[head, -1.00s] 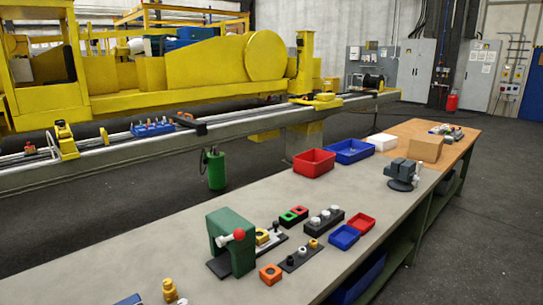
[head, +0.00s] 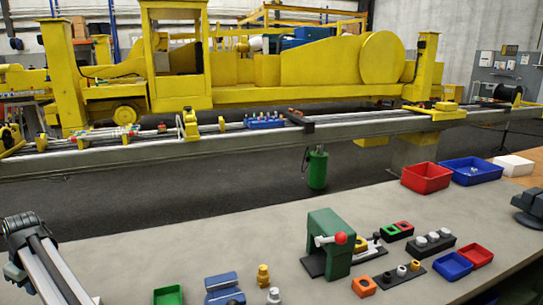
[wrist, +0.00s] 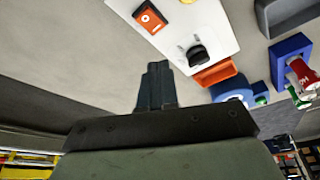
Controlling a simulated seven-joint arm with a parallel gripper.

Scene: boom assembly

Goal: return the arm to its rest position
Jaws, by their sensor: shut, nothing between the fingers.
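My gripper (wrist: 157,86) shows in the wrist view, with its dark fingers together and nothing between them. It is beside a white panel (wrist: 186,28) that carries an orange switch block (wrist: 150,17) and a black knob (wrist: 197,55). Whether the fingers touch anything is not clear, but they look free. The fingers cannot be made out in the head view.
The head view shows a grey bench (head: 130,255) with a green press (head: 330,243), a red bin (head: 426,178), a blue bin (head: 472,171) and small parts. In the wrist view an orange tray (wrist: 216,73) and a blue holder (wrist: 290,58) lie to the right.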

